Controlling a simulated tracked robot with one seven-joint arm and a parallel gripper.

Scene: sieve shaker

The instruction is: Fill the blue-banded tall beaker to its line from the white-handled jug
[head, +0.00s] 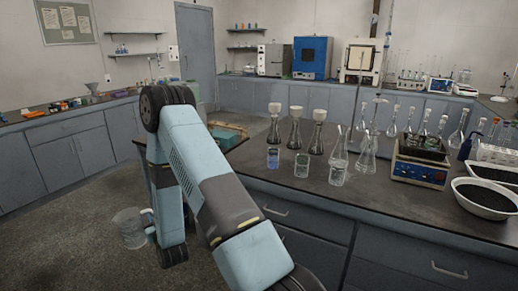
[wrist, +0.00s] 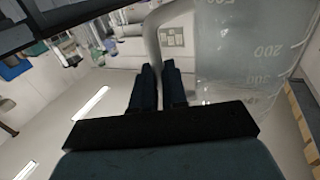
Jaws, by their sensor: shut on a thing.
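The jug (head: 130,229) is a clear, wide vessel low at the left, in front of the grey floor. My gripper (head: 149,224) is beside it on its right. In the wrist view my gripper's dark fingers (wrist: 157,82) are shut on the pale handle (wrist: 153,35). The jug's graduated wall (wrist: 235,50) shows to the right of them; its liquid level is unclear. Three small glass beakers stand on the bench: a bluish one (head: 273,158), a greenish one (head: 302,165) and a clear one (head: 337,174). The bluish one looks like the blue-banded beaker; its line is too small to see.
The dark bench (head: 285,183) carries several flasks behind the beakers, some with pale tops (head: 296,133). A blue-fronted instrument (head: 419,172) and white bowls (head: 486,195) stand at the right. A teal-edged tray (head: 228,134) lies at the bench's left end. The floor around the jug is clear.

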